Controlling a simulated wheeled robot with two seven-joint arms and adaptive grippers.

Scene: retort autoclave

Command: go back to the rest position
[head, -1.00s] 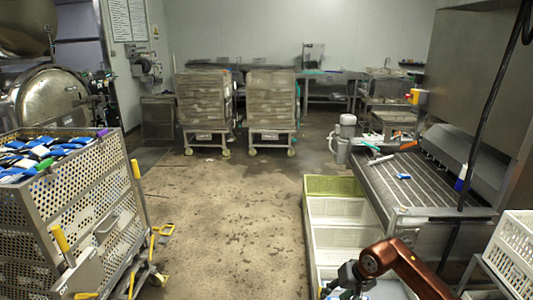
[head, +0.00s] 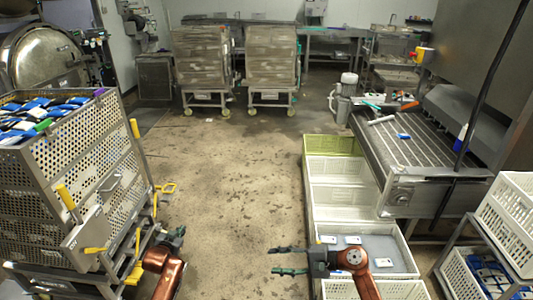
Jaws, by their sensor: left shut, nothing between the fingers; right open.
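My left gripper (head: 173,238) shows at the lower left, dark, on a copper-coloured arm. It is shut and empty, beside the lower frame of the perforated metal cart (head: 88,165); I cannot tell whether they touch. My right gripper (head: 272,260) points left with its two fingers apart and nothing between them. Its fingertips appear over the bare floor, and its copper-coloured wrist is in front of the white crates (head: 345,228) at the lower right.
The perforated cart on the left holds blue and white packs (head: 35,115). A slatted conveyor (head: 425,145) and a rack with white baskets (head: 510,205) are on the right. Two stacked trolleys (head: 202,60) stand at the back. The middle floor (head: 225,170) is clear.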

